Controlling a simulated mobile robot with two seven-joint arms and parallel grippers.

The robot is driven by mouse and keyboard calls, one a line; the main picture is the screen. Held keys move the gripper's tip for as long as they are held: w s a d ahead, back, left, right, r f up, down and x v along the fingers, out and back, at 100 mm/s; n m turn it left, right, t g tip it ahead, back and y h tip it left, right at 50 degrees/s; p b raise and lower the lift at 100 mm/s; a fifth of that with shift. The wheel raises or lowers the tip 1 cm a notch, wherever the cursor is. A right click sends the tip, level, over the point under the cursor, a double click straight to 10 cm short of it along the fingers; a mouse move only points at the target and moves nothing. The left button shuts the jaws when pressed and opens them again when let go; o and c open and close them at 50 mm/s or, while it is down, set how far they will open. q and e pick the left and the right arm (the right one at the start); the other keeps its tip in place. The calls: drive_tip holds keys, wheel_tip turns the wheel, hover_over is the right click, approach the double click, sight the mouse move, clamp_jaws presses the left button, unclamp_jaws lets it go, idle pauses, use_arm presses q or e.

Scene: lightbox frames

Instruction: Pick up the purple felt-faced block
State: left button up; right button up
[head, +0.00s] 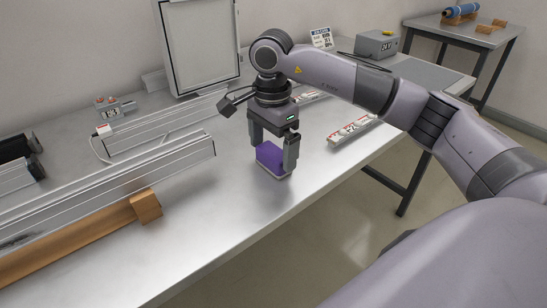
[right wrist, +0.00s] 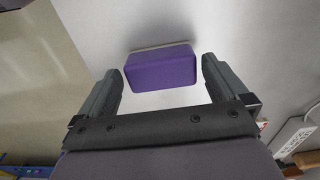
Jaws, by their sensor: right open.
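The purple felt-faced block (head: 270,156) sits on the metal table near its front edge in the head view. It has a pale strip along its lower edge. In the right wrist view the block (right wrist: 160,68) lies between the two finger tips, with a gap on each side. My right gripper (head: 273,153) is open and points down over the block, with a finger on either side of it. The right gripper's fingers (right wrist: 162,77) also show in the right wrist view, apart and empty. My left gripper is not in view.
Aluminium rails (head: 160,167) and a wooden bar with an end block (head: 146,206) lie left of the purple block. A white strip with red marks (head: 353,130) lies to the right. A framed panel (head: 203,45) stands behind. The front table surface is clear.

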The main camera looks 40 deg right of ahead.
sight(272, 151)
wheel_tip(272, 151, down, 2)
drive_tip(key=shift+f, duration=0.1)
drive_tip(key=c, duration=0.8)
use_arm(q)
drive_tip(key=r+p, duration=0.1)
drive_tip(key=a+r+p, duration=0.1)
drive_tip(key=p, duration=0.1)
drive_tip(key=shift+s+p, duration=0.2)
drive_tip(key=shift+p, duration=0.1)
use_arm(e)
wheel_tip(272, 151, up, 20)
drive_tip(key=shift+r, duration=0.1)
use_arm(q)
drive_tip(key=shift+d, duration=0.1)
